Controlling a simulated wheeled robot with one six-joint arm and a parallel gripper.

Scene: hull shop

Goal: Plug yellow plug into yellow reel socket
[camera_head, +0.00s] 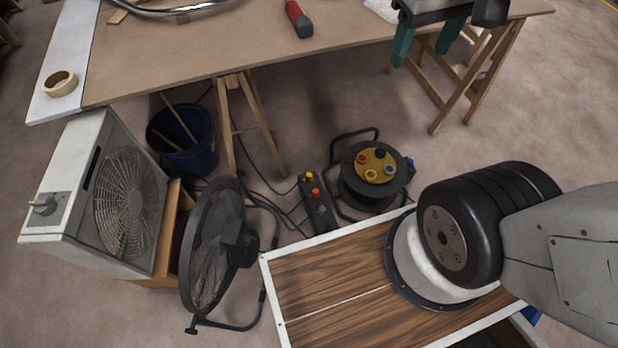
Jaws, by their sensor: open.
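The cable reel (353,190) stands on the floor below the table, with a yellow face carrying red, black, grey and yellow sockets. The yellow socket (371,174) is at the front of the face and looks empty. A small yellow piece, apparently the yellow plug (309,176), is at the far end of a black power strip (322,216) left of the reel.
A table (200,55) stands behind, on wooden trestles. A black fan (215,245), box fan (122,213) and blue bucket (185,140) crowd the left. Dark cables run over the floor by the strip. My arm and wood-topped base fill the lower right.

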